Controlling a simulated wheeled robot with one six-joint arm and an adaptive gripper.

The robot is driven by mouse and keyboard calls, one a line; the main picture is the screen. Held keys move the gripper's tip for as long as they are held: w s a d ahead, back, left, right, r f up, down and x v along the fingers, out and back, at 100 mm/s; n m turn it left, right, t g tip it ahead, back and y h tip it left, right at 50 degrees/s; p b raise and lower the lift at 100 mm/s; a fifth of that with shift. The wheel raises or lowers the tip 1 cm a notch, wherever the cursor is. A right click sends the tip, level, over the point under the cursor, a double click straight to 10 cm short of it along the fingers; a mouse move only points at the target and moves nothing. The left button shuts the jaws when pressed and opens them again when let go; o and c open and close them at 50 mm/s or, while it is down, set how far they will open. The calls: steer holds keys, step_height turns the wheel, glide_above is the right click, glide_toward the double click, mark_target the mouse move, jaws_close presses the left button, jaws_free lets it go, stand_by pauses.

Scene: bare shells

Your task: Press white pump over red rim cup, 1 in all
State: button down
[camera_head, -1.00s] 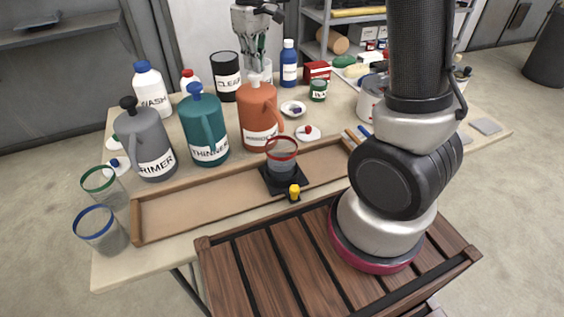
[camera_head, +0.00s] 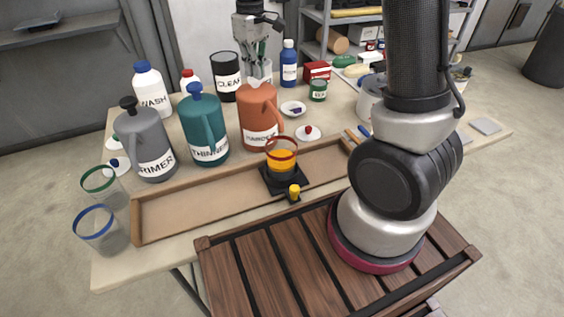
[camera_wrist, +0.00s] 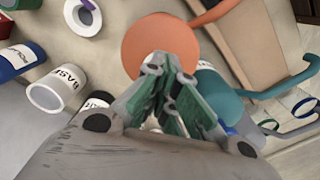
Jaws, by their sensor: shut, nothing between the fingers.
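The orange jug (camera_head: 262,112) stands on the table behind the long tray. My gripper (camera_head: 259,76) is shut, pointing down at the jug's top where the white pump is. The pump is mostly hidden behind my fingers, and they seem to touch it. In the wrist view the shut fingertips (camera_wrist: 166,66) lie over the orange jug top (camera_wrist: 150,38), and the pump cannot be seen. The clear red rim cup (camera_head: 281,146) stands upright on a black stand (camera_head: 302,176) in front of the jug. Yellow-orange liquid shows inside it.
A teal jug (camera_head: 200,130) with a blue pump and a grey jug (camera_head: 146,138) with a black pump stand to the left. Green rim (camera_head: 104,184) and blue rim (camera_head: 99,229) cups stand at the table's left end. The tray's left part (camera_head: 190,205) is bare.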

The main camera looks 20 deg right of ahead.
steer(key=shift+r, duration=1.65)
steer(key=shift+r, duration=0.1)
steer(key=shift+r, duration=2.9)
steer(key=s+d+m+t, duration=0.1)
steer(key=s+d+m, duration=0.1)
steer(key=s+d, duration=0.3)
steer(key=s+d+r+m+t, duration=0.1)
steer(key=s+d, duration=0.4)
steer(key=s, duration=0.6)
steer(key=s+d+m+t, duration=0.2)
steer(key=s+d, duration=0.3)
steer(key=s, duration=0.4)
steer(key=shift+r+m, duration=0.2)
steer(key=shift+m, duration=0.3)
